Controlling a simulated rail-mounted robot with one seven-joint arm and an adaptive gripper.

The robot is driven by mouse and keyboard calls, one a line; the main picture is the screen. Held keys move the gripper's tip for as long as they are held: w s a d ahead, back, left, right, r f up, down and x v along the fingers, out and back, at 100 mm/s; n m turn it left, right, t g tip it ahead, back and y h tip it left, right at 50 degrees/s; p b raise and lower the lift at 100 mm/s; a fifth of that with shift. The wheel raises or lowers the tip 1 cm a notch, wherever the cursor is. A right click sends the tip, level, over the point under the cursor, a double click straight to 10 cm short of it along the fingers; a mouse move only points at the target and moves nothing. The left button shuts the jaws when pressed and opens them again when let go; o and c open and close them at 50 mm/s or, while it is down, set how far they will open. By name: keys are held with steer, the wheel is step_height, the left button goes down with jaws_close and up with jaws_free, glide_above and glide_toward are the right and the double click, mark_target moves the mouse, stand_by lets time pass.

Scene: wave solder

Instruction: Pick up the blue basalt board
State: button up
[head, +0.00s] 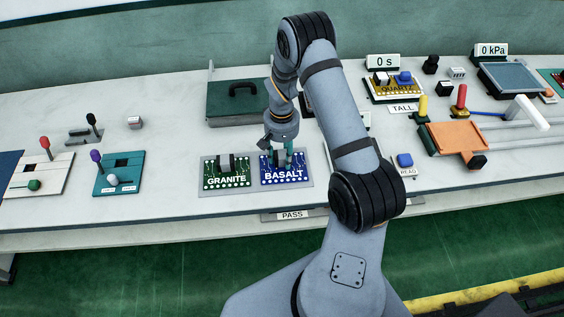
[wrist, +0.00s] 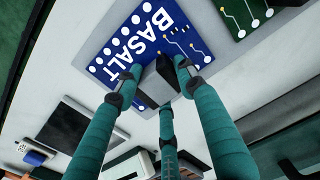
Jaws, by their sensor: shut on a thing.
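The blue basalt board (head: 284,176) lies on a light grey plate (head: 308,186) on the bench, beside the green granite board (head: 226,178). In the wrist view the blue board (wrist: 125,45) shows its BASALT lettering and a dark block-shaped handle (wrist: 160,82) standing on it. My gripper (head: 279,157) is over the blue board, with its teal fingers shut around the dark handle. The fingers also show in the wrist view (wrist: 157,80). In the head view the fingers partly hide the handle. I cannot tell whether the board is lifted off the plate.
A dark green case with a black handle (head: 236,103) stands behind the boards. A teal lever box (head: 119,174) is at the left. A yellow quartz board (head: 395,88) and an orange fixture (head: 456,140) are at the right. A PASS label (head: 291,214) is on the front edge.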

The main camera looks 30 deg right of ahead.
mark_target(282, 154)
steer(key=shift+c, duration=0.6)
steer(key=shift+r, duration=0.1)
steer(key=shift+w+r+b, duration=0.1)
steer(key=shift+r+b, duration=0.2)
steer(key=shift+r, duration=0.35)
step_height(282, 154, up, 3)
steer(key=shift+f+b, duration=0.15)
steer(key=shift+b, duration=0.35)
steer(key=w+d+r+b, duration=0.1)
steer(key=w+d+r, duration=0.1)
steer(key=d+r, duration=0.5)
steer(key=d, duration=0.4)
steer(key=shift+w+d+b, duration=0.15)
steer(key=shift+w+b, duration=0.15)
steer(key=shift+f, duration=0.1)
